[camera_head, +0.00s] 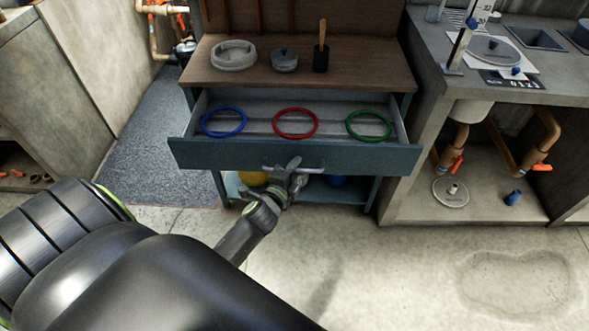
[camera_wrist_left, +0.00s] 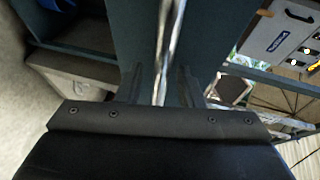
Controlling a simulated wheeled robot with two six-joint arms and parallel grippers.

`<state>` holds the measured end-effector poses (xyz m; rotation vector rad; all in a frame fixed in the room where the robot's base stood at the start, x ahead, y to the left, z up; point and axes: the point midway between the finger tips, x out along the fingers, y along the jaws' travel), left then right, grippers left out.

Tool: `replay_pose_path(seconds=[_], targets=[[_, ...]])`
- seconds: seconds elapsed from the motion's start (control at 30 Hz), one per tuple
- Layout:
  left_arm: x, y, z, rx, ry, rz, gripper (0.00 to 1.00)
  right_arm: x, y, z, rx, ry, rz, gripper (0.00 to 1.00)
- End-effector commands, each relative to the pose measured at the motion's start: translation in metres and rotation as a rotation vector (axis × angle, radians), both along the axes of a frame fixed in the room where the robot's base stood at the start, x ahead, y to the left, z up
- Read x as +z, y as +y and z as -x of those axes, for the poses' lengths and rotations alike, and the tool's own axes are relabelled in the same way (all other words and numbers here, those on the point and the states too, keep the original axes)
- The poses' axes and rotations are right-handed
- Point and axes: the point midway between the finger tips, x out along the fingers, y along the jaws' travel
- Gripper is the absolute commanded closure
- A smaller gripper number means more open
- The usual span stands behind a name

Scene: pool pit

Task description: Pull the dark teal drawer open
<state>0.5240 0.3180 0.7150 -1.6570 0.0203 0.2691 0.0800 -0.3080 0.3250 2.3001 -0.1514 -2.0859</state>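The dark teal drawer (camera_head: 340,157) is pulled well out from under the brown wooden top in the head view. A blue ring (camera_head: 223,134), a red ring (camera_head: 296,137) and a green ring (camera_head: 369,138) lie inside it. Its silver bar handle (camera_head: 314,168) is on the front face. My left gripper (camera_head: 292,174) is at the handle's left part. In the left wrist view the handle bar (camera_wrist_left: 172,40) runs between the two fingers of my left gripper (camera_wrist_left: 161,88), with gaps showing on both sides. My right gripper is not in view.
On the brown top (camera_head: 380,70) stand a grey round dish (camera_head: 234,55), a small lidded pot (camera_head: 285,60) and a dark cup with a wooden handle (camera_head: 321,58). A concrete counter (camera_head: 420,85) stands at the right. The floor in front (camera_head: 400,270) is clear.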

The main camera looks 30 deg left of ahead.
Motion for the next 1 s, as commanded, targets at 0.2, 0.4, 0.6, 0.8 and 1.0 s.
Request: replay_pose_path(seconds=[0.2, 0.4, 0.6, 0.8, 1.0], targets=[[0.0, 0.0, 0.0, 0.0, 0.0, 0.0, 0.66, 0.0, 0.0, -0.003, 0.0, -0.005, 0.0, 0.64], [0.003, -0.002, 0.013, 0.0, 0.001, 0.001, 0.66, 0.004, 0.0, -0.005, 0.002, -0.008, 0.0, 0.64], [0.01, -0.007, 0.051, 0.002, 0.003, 0.002, 0.66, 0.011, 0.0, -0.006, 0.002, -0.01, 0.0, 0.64], [0.019, -0.014, 0.093, 0.002, 0.003, 0.002, 0.66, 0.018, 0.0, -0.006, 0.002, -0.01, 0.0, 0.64], [0.026, -0.02, 0.132, 0.002, 0.003, 0.001, 0.66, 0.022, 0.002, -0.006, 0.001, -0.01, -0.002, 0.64]])
